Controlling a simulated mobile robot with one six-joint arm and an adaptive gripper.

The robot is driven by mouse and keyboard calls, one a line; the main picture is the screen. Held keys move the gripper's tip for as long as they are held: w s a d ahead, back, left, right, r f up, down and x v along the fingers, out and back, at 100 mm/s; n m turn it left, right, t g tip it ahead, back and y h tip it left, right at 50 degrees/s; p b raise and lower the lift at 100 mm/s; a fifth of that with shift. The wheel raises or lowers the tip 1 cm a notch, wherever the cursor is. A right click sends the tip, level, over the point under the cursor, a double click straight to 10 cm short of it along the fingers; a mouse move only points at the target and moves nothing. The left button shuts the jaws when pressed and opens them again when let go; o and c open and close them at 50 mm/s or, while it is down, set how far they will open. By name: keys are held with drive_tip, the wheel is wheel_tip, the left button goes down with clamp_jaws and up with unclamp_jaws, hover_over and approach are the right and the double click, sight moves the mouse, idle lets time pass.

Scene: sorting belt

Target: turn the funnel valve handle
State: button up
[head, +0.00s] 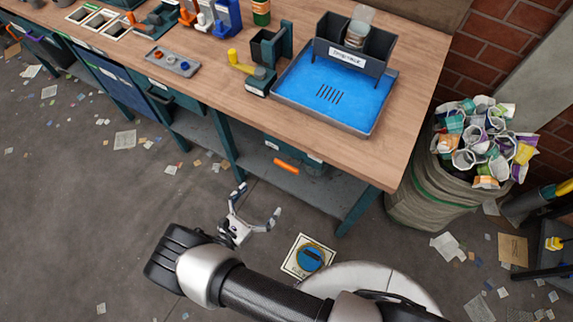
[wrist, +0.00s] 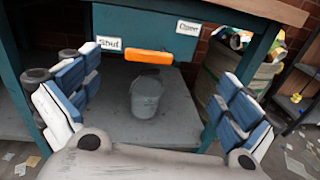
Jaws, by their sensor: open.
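The orange valve handle (head: 286,166) is at the front of the workbench, below the top. In the wrist view the handle (wrist: 148,57) lies nearly level, tilted slightly, on the teal panel under the bench. A "Shut" label (wrist: 109,43) is at its left and an "Open" label (wrist: 187,27) is up to its right. My gripper (head: 257,203) is open and empty, out in front of the bench and apart from the handle. In the wrist view the handle shows between the spread fingers of my gripper (wrist: 155,100), farther off. No funnel can be made out.
A grey bucket (wrist: 147,97) stands on the lower shelf (wrist: 178,135) under the handle. Above is the wooden bench top (head: 215,105) with a blue-floored tray (head: 300,88). A full waste sack (head: 425,205) stands right of the bench. The floor before the bench holds scattered paper.

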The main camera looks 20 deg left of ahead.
sight(285, 167)
drive_tip(key=shift+n+t+y, duration=0.4)
drive_tip(key=shift+n+y, duration=0.5)
drive_tip(key=w+f, duration=0.1)
drive_tip(key=w, duration=0.4)
drive_tip(key=w+d+f+b, duration=0.1)
drive_tip(key=w, duration=0.4)
drive_tip(key=w+f+b, duration=0.1)
drive_tip(key=w, duration=0.4)
drive_tip(key=shift+w+d, duration=0.3)
drive_tip(key=shift+r, duration=0.1)
drive_tip(key=c, duration=1.5)
